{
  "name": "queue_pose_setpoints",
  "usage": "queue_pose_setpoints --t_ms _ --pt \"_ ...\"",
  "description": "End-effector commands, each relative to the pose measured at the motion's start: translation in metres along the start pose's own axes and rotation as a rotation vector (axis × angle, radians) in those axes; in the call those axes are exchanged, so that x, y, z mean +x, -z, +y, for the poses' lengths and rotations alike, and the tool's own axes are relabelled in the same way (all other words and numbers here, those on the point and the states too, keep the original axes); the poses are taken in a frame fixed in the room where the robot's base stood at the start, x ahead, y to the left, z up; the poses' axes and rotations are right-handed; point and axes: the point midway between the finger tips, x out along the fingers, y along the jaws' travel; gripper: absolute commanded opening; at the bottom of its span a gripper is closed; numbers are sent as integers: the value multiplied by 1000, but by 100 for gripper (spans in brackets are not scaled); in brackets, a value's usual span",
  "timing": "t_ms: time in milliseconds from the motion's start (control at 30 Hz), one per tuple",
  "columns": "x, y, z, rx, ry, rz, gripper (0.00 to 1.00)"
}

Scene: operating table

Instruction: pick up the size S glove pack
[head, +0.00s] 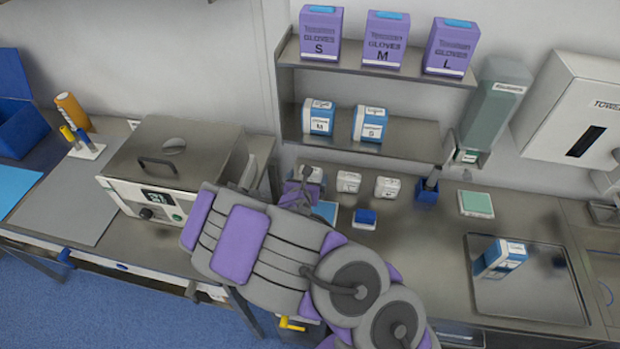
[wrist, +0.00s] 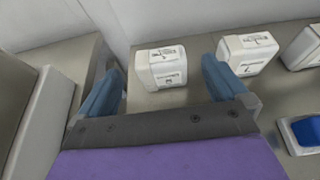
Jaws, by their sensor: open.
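My gripper (wrist: 164,80) is open, its two blue fingers apart. A small white pack (wrist: 160,66) stands on the counter ahead, between the fingers in the picture; its size mark is too small to read surely. A second white pack (wrist: 247,53) is just beyond the right finger. In the head view, my arm partly hides the gripper by the white packs (head: 348,182). On the lower shelf are blue-and-white packs marked M (head: 318,117) and S (head: 370,124). Purple glove boxes marked S (head: 320,33), M (head: 385,40) and L (head: 450,47) stand on the upper shelf.
A metal bath with a lid (head: 175,160) stands left of my gripper. A blue block on a white base (head: 365,217) lies in front of the packs. Another blue-and-white pack (head: 500,258) is in the tray (head: 535,300) at right.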

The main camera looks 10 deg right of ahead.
Motion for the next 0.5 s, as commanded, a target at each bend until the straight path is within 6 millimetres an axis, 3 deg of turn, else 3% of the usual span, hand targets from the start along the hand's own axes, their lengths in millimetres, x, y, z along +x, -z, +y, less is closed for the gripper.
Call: queue_pose_setpoints --t_ms 200,500 --pt "26 1 2 1 0 -1 100" --pt "42 2 3 2 0 -2 100"
